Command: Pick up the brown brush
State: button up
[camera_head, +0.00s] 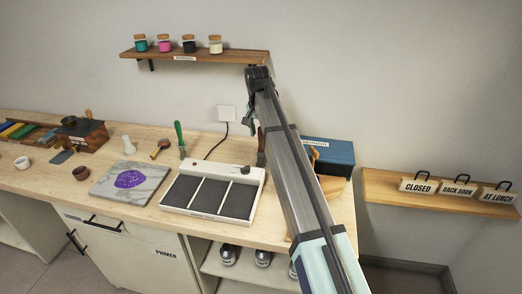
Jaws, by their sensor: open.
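A brown tool with a round head and short handle (160,149) lies on the wooden workbench (40,180), left of a green-handled tool (180,138). It may be the brown brush, but it is too small to be sure. Other brown-orange pieces (331,186) show right of my arm, partly hidden by it. My arm crosses the right half of the view. Only a dark sliver of what seems to be my gripper (261,156) shows behind it, over the bench's back right. The fingertips are hidden, and nothing is seen held.
A white panel with dark pads (213,218) and a marble slab with a purple patch (113,203) lie on the bench. A blue box (337,158) stands at its right end. A jar shelf (139,54) and a sign shelf (385,197) are on the walls.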

aim_at(262, 141)
jog(key=shift+w+d+f+p, duration=0.15)
jog(key=shift+f+p, duration=0.3)
jog(key=shift+f, duration=0.8)
jog(key=shift+w+d+f+p, duration=0.15)
jog(key=shift+f+p, duration=0.3)
jog(key=shift+f, duration=0.8)
jog(key=shift+a, duration=0.1)
grip_shut()
